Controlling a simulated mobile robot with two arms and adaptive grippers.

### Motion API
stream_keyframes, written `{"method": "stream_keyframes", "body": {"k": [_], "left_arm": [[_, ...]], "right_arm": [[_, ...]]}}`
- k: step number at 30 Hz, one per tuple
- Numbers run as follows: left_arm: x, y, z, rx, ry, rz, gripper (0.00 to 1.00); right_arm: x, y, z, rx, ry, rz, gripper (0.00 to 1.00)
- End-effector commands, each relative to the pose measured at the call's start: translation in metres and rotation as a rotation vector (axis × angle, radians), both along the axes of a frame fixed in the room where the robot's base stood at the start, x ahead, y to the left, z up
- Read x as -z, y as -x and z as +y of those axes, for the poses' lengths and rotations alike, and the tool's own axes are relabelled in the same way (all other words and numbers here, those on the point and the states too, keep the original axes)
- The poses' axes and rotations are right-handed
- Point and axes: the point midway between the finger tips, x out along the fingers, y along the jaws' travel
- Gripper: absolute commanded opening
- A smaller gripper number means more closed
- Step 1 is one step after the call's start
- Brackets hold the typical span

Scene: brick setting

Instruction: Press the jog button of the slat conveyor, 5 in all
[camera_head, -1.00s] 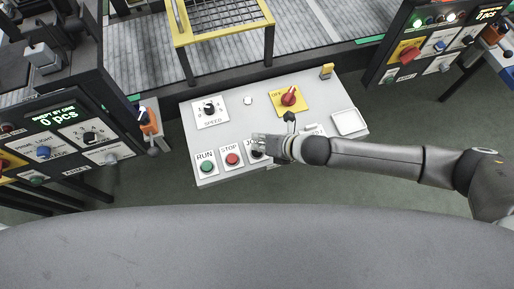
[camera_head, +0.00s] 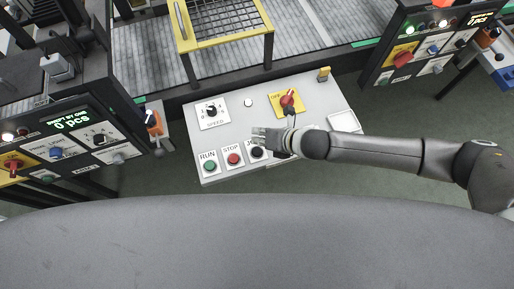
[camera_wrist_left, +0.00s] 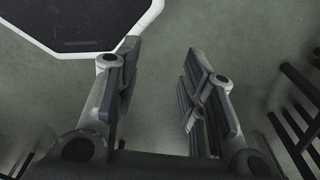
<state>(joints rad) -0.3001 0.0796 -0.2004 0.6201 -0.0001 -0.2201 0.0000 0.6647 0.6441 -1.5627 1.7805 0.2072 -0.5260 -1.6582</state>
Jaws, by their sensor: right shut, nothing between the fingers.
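The slat conveyor's control panel (camera_head: 225,131) is a light grey console in the middle of the head view. The jog button (camera_head: 257,152) is black, on a white plate whose label is partly covered by my right gripper. My right gripper (camera_head: 256,135) is shut and empty, just above and behind the button; contact is not visible. The red stop button (camera_head: 233,158) and green run button (camera_head: 209,165) are to the left. My left gripper (camera_wrist_left: 160,85) is open and empty over the floor in the left wrist view.
The panel also has a speed knob (camera_head: 211,111) and a red switch on a yellow plate (camera_head: 287,100). The slat conveyor (camera_head: 315,25) runs behind, with a yellow-framed guard (camera_head: 224,42). Machine panels stand left (camera_head: 70,145) and right (camera_head: 425,48).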

Motion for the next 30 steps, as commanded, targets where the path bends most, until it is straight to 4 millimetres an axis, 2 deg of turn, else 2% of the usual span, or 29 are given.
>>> {"method": "stream_keyframes", "body": {"k": [9,18,30], "left_arm": [[0.0002,0.0,0.0001,0.0,0.0,0.0,0.38],[0.0002,-0.0001,0.0002,0.0,0.0,0.0,0.0],[0.0002,-0.0002,0.0002,-0.001,0.0,0.0,0.0]], "right_arm": [[0.0002,0.0,0.0,0.0,0.0,0.0,0.0],[0.0002,0.0,-0.0001,0.0,0.0,0.0,0.0],[0.0002,0.0,-0.0001,0.0,0.0,0.0,0.0]]}}
